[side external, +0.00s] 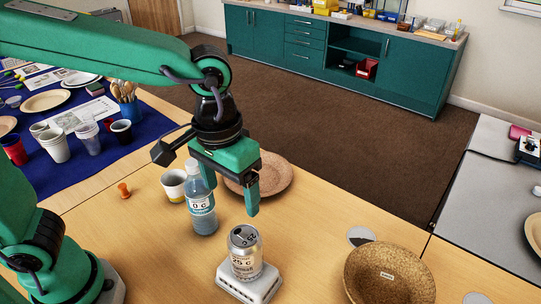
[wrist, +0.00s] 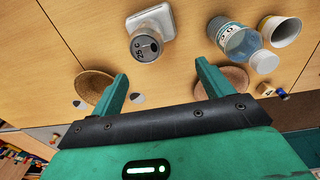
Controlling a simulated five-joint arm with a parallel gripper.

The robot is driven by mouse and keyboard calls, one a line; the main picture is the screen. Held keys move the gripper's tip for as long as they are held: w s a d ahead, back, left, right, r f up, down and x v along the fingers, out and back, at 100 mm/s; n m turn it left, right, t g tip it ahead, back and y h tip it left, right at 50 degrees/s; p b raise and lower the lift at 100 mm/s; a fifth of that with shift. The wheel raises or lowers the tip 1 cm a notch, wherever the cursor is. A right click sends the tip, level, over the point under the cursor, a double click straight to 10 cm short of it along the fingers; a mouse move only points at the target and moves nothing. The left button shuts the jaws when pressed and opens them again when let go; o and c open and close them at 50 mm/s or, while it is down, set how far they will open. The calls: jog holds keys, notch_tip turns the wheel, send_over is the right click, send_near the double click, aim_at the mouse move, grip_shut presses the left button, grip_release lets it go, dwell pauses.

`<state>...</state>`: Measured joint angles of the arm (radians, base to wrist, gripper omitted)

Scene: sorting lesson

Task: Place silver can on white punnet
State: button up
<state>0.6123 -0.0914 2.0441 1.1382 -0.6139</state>
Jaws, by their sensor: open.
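The silver can (side external: 244,254) stands upright on the upturned-looking white punnet (side external: 247,286) at the front middle of the table. In the wrist view the can's top (wrist: 145,47) shows, with the punnet (wrist: 150,20) under and behind it. My gripper (side external: 226,192) is above the table, behind and a little left of the can in the side view. In the wrist view my gripper (wrist: 161,70) has its fingers wide apart with nothing between them. The fingers are clear of the can.
A labelled bottle (side external: 202,212) stands close to my gripper, with a cup (side external: 174,187) beside it. A brown plate (side external: 282,180) lies behind. A brown bowl (side external: 390,278) is at the right. An orange peg (side external: 124,190) stands left. Cups and plates crowd the blue cloth (side external: 88,165).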

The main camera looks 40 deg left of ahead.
jog(key=s+a+r+t, duration=0.1)
jog(key=s+a+t, duration=0.1)
jog(key=a, duration=0.7)
jog(key=s+a+t, duration=0.3)
jog(key=a, duration=0.7)
jog(key=shift+r, duration=0.4)
